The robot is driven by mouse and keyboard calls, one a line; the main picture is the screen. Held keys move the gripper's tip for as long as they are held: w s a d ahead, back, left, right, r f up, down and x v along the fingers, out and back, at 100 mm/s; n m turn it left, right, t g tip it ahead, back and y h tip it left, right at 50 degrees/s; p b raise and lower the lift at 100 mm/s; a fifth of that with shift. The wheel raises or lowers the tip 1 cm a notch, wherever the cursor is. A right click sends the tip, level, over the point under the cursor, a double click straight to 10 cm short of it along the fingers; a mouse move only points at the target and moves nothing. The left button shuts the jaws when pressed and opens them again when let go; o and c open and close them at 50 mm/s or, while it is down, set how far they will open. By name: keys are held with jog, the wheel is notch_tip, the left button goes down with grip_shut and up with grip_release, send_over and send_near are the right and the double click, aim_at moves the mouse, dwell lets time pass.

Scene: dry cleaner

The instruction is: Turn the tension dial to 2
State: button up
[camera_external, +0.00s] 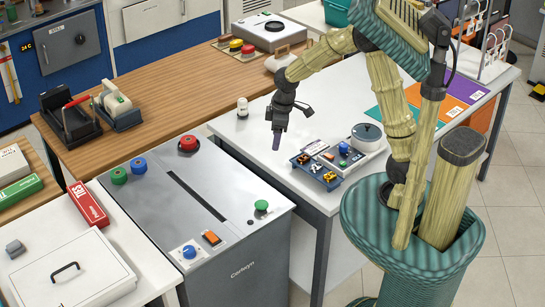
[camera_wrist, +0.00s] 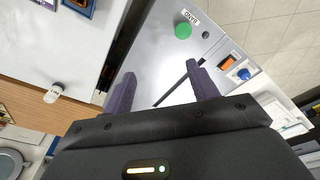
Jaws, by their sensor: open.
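No readable label marks which knob is the tension dial. A blue dial (camera_external: 189,252) sits on a white plate at the front of the grey machine (camera_external: 232,228); a blue knob also shows in the wrist view (camera_wrist: 243,74). A green knob (camera_external: 261,206) stands at the machine's right, also in the wrist view (camera_wrist: 183,31) beside a small label. Green (camera_external: 119,175), blue (camera_external: 138,164) and red (camera_external: 187,143) knobs line its back. My gripper (camera_external: 276,143) points down above the white table's left part, apart from every knob. Its two fingers (camera_wrist: 161,70) are open and empty. Dial numbers are too small to read.
An orange switch (camera_external: 211,238) is beside the front blue dial. A dark slot (camera_external: 195,195) crosses the machine top. A blue tray (camera_external: 315,170) of small parts and a round grey-lidded pot (camera_external: 366,136) stand on the white table (camera_external: 262,127). A small white bottle (camera_external: 242,106) stands behind.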

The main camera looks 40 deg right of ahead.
aim_at(189, 248)
jog(key=w+a+f+n+g+y+b, duration=0.1)
jog(key=a+f+n+g+b, duration=0.1)
jog(key=a+n, duration=0.7)
jog(key=w+a+f+n+g+y+b, duration=0.1)
jog(key=a+f+n, duration=0.3)
jog(key=a, duration=1.9)
jog(key=w+n+g+b, duration=0.1)
jog(key=n, duration=0.3)
jog(key=shift+w+a+f+n+g, duration=0.2)
jog(key=shift+a+f+n+g, duration=0.1)
jog(key=shift+a+f+n, duration=0.1)
jog(key=shift+f, duration=0.1)
jog(key=p+x, duration=0.1)
jog(key=x, duration=1.6)
jog(key=shift+a+f+p, duration=0.1)
jog(key=shift+a+p, duration=0.05)
jog(key=shift+p, duration=0.2)
jog(key=shift+c, duration=0.2)
jog(key=c, duration=1)
